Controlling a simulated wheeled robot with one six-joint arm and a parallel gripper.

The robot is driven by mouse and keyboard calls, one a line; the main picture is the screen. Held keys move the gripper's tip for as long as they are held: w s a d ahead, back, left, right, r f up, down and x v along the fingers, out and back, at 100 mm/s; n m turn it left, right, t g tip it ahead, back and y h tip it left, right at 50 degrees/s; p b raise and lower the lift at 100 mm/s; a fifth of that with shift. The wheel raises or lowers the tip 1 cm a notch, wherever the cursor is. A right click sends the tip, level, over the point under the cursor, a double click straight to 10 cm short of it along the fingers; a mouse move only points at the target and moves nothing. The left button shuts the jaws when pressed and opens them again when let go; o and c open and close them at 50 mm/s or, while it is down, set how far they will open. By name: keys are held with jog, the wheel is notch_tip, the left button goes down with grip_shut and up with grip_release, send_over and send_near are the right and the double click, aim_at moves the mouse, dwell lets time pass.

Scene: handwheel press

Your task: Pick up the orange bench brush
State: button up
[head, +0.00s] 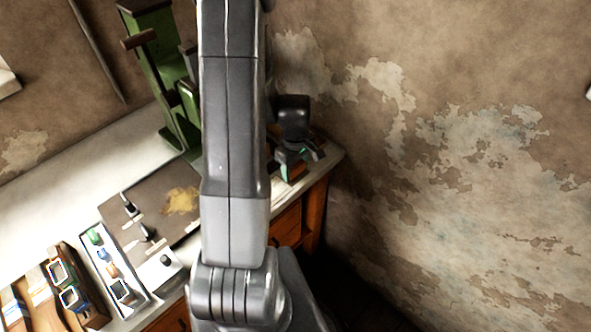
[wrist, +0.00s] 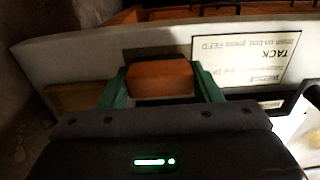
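The orange bench brush (wrist: 160,80) shows in the wrist view as an orange-brown block with a dark far edge. It lies between the two green fingers of my gripper (wrist: 161,88), one on each side. The fingers look very close to its sides, but I cannot tell whether they press on it. In the head view my gripper (head: 295,160) is low over the right end of the bench, and a little orange shows by the green fingers. My arm hides part of the bench there.
A white label sheet (wrist: 245,60) lies beside the brush on the pale bench top (head: 75,165). A green press (head: 160,75) stands at the back. A tray (head: 112,265) of small parts is at the left. The worn wall (head: 470,150) is to the right.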

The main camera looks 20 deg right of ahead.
aim_at(296, 165)
notch_tip(296, 165, up, 10)
jog(key=shift+b, duration=0.35)
dwell(0.4)
jog(key=o, duration=0.5)
jog(key=c, duration=0.4)
